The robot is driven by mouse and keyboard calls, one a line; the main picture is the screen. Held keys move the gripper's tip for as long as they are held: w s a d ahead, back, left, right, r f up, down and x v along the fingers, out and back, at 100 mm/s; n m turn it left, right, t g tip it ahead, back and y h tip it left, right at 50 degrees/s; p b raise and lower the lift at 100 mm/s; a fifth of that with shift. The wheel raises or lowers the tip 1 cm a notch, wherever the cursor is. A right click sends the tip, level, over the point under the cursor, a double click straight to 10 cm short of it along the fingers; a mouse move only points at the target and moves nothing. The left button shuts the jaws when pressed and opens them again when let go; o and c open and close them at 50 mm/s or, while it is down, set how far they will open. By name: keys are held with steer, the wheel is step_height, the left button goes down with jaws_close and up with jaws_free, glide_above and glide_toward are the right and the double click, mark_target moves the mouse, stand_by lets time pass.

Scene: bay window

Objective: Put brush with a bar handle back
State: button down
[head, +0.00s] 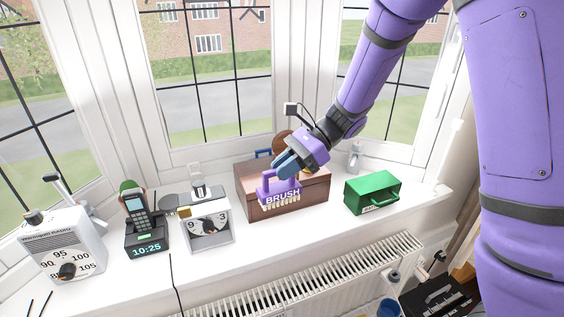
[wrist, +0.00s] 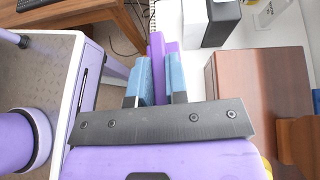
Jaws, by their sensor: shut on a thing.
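The brush (head: 281,197) is purple with a bar handle, pale bristles pointing down and the word BRUSH on its side. My gripper (head: 287,167) comes in from the upper right and is shut on the brush's handle. The brush shows in front of the brown wooden box (head: 248,206) and covers part of its front. In the wrist view the purple brush (wrist: 157,44) shows between and beyond the blue fingertips (wrist: 161,80), with the brown box to their right. Whether the bristles touch anything is unclear.
On the white sill, a radio (head: 70,248), a phone on its dock (head: 146,238) and a white-and-black timer-like device (head: 207,222) stand left. A green box (head: 372,193) stands right of the brown box. A radiator (head: 320,278) lies below the sill's front edge.

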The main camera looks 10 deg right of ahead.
stand_by(0.3)
steer(key=shift+f, duration=6.7)
steer(key=shift+f, duration=0.25)
steer(key=c, duration=1.1)
jaws_free()
steer(key=shift+o, duration=0.2)
steer(key=shift+d, duration=0.1)
steer(key=v, duration=1.1)
steer(key=s+d+r+n+t+h, duration=0.3)
steer(key=s+r+n+h, duration=0.1)
steer(key=s+r, duration=0.4)
steer(key=s+d+r+n+t+h, duration=0.2)
steer(key=s+d+r+n+h, duration=0.1)
steer(key=s+r+n, duration=0.3)
steer(key=s+d+r+n+t+h, duration=0.3)
steer(key=s+d+r+n+h, duration=0.1)
steer(key=s+r, duration=0.6)
steer(key=shift+s+d+r+n+t+h, duration=0.15)
steer(key=shift+d+r+n+t+h, duration=0.15)
steer(key=shift+r+n, duration=0.2)
